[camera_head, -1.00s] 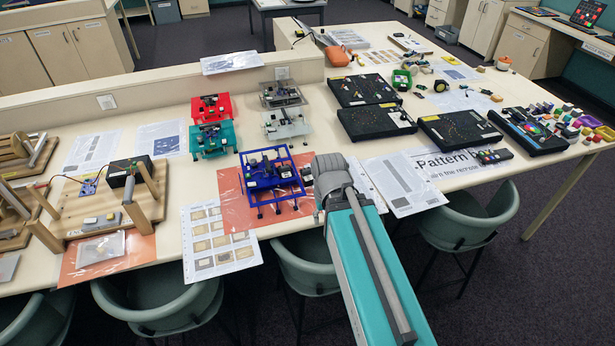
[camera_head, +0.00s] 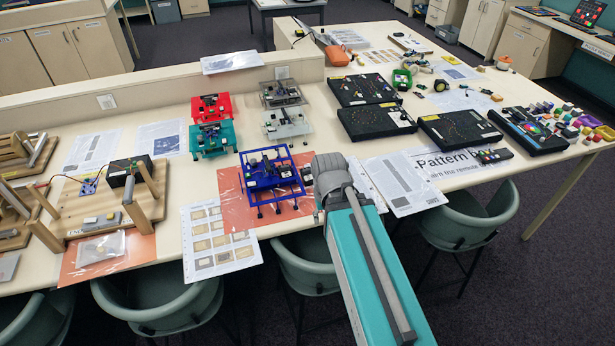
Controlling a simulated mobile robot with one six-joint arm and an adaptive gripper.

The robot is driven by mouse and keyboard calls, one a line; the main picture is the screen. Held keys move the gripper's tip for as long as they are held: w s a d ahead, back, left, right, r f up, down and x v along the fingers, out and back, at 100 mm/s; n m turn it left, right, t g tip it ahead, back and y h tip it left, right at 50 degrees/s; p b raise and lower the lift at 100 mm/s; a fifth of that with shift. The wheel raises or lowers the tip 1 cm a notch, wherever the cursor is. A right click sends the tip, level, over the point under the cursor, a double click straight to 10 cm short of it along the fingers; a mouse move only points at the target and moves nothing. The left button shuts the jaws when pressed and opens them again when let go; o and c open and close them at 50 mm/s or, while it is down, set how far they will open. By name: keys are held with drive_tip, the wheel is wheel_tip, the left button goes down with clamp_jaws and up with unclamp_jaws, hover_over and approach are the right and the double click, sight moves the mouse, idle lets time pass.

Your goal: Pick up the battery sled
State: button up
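A blue open-frame chassis (camera_head: 266,188) stands on an orange sheet (camera_head: 229,187) at the front middle of the table. Dark parts sit inside it; I cannot tell for sure which of them is the battery sled. My arm reaches in from the lower right, and its wrist is just right of the blue chassis. A small dark piece of my gripper (camera_head: 307,175) shows at the chassis's right side. The rest of my gripper is hidden behind the wrist, so its fingers and anything between them cannot be made out.
Red (camera_head: 211,107), teal (camera_head: 208,140) and clear (camera_head: 287,124) chassis stand behind the blue one. Black boards (camera_head: 375,122) fill the right middle. A wooden rig with a black box (camera_head: 124,172) stands left. Chairs (camera_head: 464,219) line the front edge.

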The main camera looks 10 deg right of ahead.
wheel_tip(320, 180, up, 6)
drive_tip(key=m+p, duration=0.6)
drive_tip(key=m, duration=1.1)
hover_over(308, 169)
drive_tip(key=shift+a, duration=0.15)
wheel_tip(308, 169, down, 9)
drive_tip(key=b, duration=0.8)
drive_tip(key=shift+r+b, duration=0.2)
drive_tip(key=shift+b, duration=0.1)
drive_tip(key=shift+f+b, duration=2.6)
